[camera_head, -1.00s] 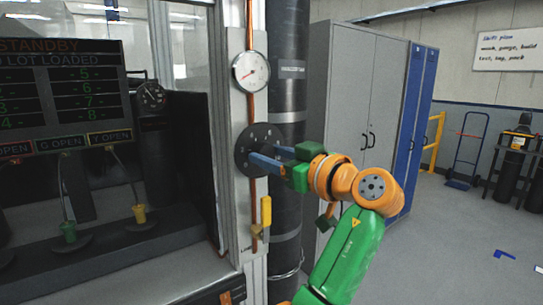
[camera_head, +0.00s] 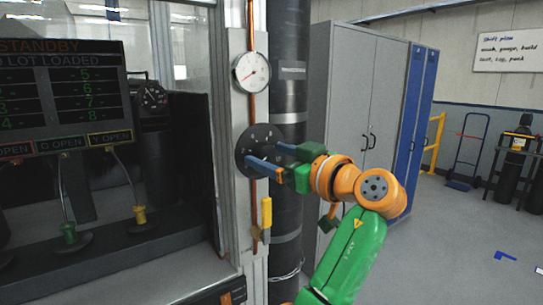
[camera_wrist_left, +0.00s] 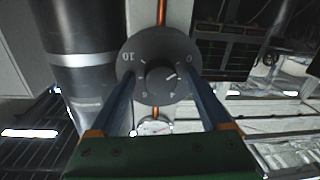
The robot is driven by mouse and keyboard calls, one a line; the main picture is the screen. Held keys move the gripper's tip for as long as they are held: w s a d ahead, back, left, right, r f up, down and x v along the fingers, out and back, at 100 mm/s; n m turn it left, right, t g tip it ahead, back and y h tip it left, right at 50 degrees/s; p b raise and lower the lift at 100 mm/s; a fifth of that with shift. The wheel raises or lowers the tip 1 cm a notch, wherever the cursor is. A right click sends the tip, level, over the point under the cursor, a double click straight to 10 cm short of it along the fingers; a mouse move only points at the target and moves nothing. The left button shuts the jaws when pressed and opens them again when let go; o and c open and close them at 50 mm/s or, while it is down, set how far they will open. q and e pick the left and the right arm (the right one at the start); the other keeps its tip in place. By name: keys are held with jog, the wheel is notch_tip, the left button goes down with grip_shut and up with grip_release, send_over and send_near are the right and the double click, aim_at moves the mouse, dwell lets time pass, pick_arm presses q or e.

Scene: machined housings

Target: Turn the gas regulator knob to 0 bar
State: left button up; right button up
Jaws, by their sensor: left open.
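The regulator knob is a round black knob (camera_wrist_left: 160,81) at the middle of a dark dial plate (camera_wrist_left: 141,55) with white numbers. In the left wrist view its white mark points right and slightly up, close to the printed 0 but not squarely at it. In the head view the dial plate (camera_head: 250,139) sits on a pale upright panel. My left gripper (camera_head: 262,157) is in front of the dial, partly hiding the knob. In the left wrist view its blue fingers (camera_wrist_left: 159,101) are open, one on each side of the knob, with gaps between.
A round pressure gauge (camera_head: 251,72) with a red needle is above the dial on a copper pipe. A yellow-handled valve (camera_head: 266,212) is below. A dark cylinder (camera_head: 289,100) stands close behind the gripper. Grey cabinets (camera_head: 358,100) stand at the right.

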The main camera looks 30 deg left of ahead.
pick_arm(q)
jog(key=b+v, duration=0.1)
jog(key=v, duration=0.6)
jog(key=shift+b, duration=0.35)
jog(key=shift+a, duration=0.1)
